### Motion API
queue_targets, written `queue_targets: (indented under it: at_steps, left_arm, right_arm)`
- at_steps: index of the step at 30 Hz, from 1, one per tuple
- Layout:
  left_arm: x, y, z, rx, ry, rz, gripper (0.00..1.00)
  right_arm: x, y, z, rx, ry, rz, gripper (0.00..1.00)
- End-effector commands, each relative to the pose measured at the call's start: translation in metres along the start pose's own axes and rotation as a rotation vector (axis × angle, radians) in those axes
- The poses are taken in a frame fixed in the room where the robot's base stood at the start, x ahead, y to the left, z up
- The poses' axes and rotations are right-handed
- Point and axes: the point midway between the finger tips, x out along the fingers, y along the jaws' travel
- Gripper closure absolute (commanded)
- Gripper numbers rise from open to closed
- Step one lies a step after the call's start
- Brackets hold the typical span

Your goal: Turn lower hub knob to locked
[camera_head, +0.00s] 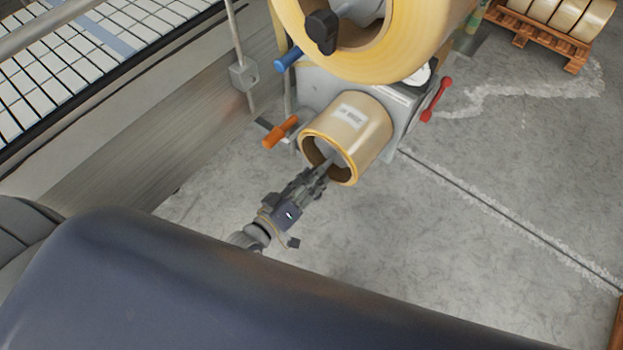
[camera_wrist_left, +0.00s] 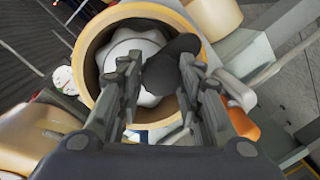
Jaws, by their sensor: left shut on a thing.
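The lower hub knob (camera_wrist_left: 166,68) is black and elongated. In the left wrist view it lies slanted, up to the right, across a pale grey lobed hub (camera_wrist_left: 128,48) inside a tan tape roll (camera_wrist_left: 95,50). My left gripper (camera_wrist_left: 158,84) has a finger on each side of the knob and is shut on it. In the head view my left gripper (camera_head: 324,168) reaches into the open core of the lower roll (camera_head: 365,125); the knob is hidden there. No lock marking is readable. My right gripper is not in view.
A larger upper roll (camera_head: 425,50) with its own black knob (camera_head: 321,32) sits just above. Orange (camera_head: 281,132), blue (camera_head: 288,58) and red (camera_head: 437,100) handles stick out around the machine. A conveyor (camera_head: 50,75) runs at left.

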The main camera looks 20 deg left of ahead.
Motion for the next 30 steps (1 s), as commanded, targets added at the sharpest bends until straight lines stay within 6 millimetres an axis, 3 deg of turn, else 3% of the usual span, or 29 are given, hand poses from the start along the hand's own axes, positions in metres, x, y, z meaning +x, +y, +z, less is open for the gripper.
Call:
queue_targets:
  at_steps: [12, 13, 15, 25, 30]
  left_arm:
    - [0.000, 0.000, 0.002, -0.011, -0.004, -0.001, 0.90]
    - [0.000, 0.000, 0.002, -0.011, -0.004, -0.001, 0.62]
    - [0.000, 0.000, 0.002, -0.010, -0.004, -0.001, 0.46]
    - [-0.001, 0.000, 0.001, -0.008, -0.002, 0.000, 0.46]
    - [-0.012, -0.001, 0.001, -0.008, -0.003, -0.002, 0.46]
  right_arm:
    - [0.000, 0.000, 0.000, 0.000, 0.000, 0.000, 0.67]
    - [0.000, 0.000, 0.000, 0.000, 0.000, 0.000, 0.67]
    - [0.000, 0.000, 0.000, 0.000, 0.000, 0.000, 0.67]
    - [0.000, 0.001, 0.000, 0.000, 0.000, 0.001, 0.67]
    - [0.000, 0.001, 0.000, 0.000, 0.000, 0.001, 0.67]
